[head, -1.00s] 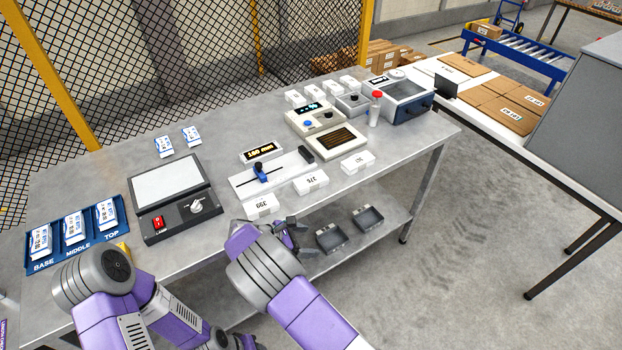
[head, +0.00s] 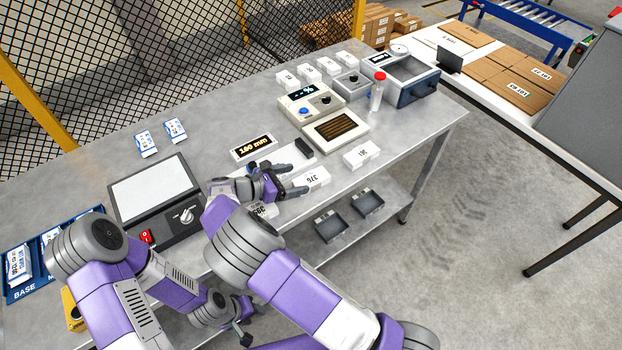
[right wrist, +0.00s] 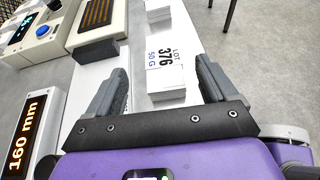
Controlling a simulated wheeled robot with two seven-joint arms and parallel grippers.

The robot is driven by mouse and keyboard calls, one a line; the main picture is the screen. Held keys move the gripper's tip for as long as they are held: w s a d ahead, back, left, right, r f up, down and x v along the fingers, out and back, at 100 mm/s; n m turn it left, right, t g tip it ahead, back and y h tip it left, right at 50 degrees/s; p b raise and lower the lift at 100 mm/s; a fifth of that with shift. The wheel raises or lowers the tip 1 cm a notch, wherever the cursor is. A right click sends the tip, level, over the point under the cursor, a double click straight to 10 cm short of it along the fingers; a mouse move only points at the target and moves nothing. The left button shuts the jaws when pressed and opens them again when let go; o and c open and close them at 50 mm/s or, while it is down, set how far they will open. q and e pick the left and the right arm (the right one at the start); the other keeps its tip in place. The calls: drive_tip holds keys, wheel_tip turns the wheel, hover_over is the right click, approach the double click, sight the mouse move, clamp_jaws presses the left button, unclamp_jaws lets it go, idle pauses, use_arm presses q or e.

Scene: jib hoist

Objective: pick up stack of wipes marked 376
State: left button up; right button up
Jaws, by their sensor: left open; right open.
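The stack of wipes marked 376 (head: 313,178) is a white block lying near the front edge of the bench. In the right wrist view the stack (right wrist: 166,72) shows its label "LOT 376 50 G" between the fingers. My right gripper (head: 299,181) is open at the stack's left end in the head view. In the right wrist view my right gripper (right wrist: 162,82) has one finger on each side of the stack, with gaps visible. My left gripper (head: 243,333) is low by the bench's front, partly hidden by my arms.
A stack marked 361 (head: 361,155) lies to the right, and another stack (head: 263,210) lies left under my right arm. A 160 mm display (head: 253,147), a dark block (head: 303,147) and a control box (head: 312,104) stand behind. Two grey trays (head: 331,227) sit on the lower shelf.

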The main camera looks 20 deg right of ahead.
sight(310, 179)
drive_tip(key=x, duration=0.2)
drive_tip(key=shift+w+d+f, duration=0.15)
drive_tip(key=shift+f, duration=0.15)
drive_tip(key=x, duration=0.5)
drive_tip(key=shift+s+f+b, duration=0.35)
drive_tip(key=shift+c, duration=0.3)
drive_tip(key=c, duration=1)
drive_tip(key=shift+r, duration=0.1)
drive_tip(key=shift+c, duration=0.2)
